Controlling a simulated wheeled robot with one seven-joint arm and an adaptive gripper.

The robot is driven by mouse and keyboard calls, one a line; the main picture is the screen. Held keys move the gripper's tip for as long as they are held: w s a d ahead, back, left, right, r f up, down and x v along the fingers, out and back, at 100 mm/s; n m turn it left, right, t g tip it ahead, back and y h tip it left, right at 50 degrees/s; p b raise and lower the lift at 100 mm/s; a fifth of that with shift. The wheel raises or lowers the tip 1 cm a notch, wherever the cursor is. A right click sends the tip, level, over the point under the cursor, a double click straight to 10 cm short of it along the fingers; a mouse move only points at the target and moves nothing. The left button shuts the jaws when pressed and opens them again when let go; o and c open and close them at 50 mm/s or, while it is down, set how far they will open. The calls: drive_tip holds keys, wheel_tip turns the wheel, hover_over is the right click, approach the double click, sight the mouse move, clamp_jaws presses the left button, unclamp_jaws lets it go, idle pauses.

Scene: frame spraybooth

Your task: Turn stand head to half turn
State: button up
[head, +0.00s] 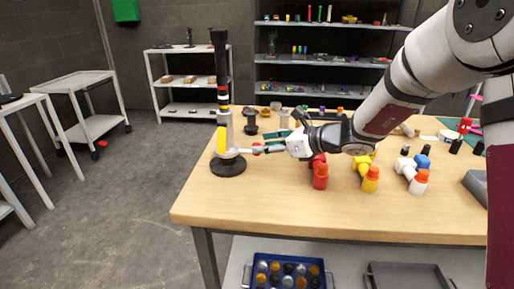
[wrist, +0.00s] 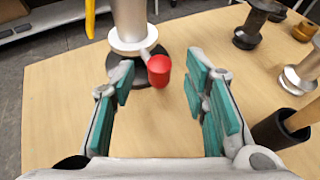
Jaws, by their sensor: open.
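The stand (head: 224,120) is upright at the table's left end, with a round black base (head: 228,167), a silver column and a tall black upper part with coloured bands. A yellow piece (head: 221,140) hangs along its column. In the wrist view a red knob (wrist: 159,70) on a short arm sticks out from the stand's silver collar (wrist: 132,42). My gripper (wrist: 158,84) is open, its teal pads on either side of the knob, with gaps showing. In the head view my gripper (head: 262,149) reaches the stand from the right.
Red, yellow and white spray bottles (head: 320,176) stand to the right on the wooden table (head: 270,212). A dark cup (wrist: 283,130) and a black spool-like piece (wrist: 250,28) stand right of my gripper. Shelves (head: 330,72) are behind; bare table lies in front.

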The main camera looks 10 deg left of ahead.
sight(257, 144)
drive_tip(key=shift+x, duration=1.8)
clamp_jaws()
